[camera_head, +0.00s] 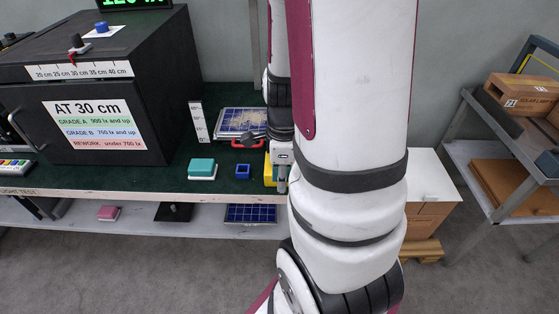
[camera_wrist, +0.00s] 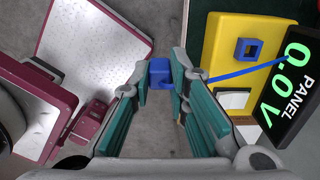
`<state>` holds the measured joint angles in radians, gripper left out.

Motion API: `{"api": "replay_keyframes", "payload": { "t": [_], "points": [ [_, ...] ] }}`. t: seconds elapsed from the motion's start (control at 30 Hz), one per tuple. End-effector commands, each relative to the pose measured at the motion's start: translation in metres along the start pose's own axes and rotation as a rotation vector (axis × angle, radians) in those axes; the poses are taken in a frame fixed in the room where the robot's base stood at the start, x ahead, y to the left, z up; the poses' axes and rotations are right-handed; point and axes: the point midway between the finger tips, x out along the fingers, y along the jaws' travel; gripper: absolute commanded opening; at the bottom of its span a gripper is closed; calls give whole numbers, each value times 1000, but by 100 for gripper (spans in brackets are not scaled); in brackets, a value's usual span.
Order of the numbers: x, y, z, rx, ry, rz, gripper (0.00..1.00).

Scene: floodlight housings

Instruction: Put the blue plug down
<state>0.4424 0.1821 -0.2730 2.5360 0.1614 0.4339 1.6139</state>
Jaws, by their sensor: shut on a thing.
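In the wrist view, my gripper (camera_wrist: 160,88) has its teal-padded fingers shut on a small blue plug (camera_wrist: 160,70) at the fingertips. A blue cable runs from the plug rightward to the dark panel meter (camera_wrist: 283,95), which reads 0.0 V. The plug appears over the grey floor, just left of the bench edge. To its right is a yellow block (camera_wrist: 222,45) with a square blue socket (camera_wrist: 248,49) on it; the plug is apart from the socket. In the head view, my arm hides most of the yellow block (camera_head: 270,173), and the plug cannot be made out.
On the green bench top (camera_head: 222,183) are a blue open square piece (camera_head: 243,171), a teal-and-white block (camera_head: 202,168) and a solar panel (camera_head: 240,121). A black test box (camera_head: 75,85) stands left. A lower shelf (camera_head: 150,223) holds another panel (camera_head: 250,213). A cart (camera_head: 500,150) stands right.

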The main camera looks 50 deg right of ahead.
Motion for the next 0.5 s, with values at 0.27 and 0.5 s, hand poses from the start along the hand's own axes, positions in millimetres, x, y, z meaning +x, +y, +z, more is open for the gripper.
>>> {"api": "replay_keyframes", "payload": {
  "t": [0.27, 0.5],
  "points": [
    [-24, 10, -16, 0, -9, 3, 0],
    [-36, 22, -36, 3, -3, 2, 0]
  ]
}}
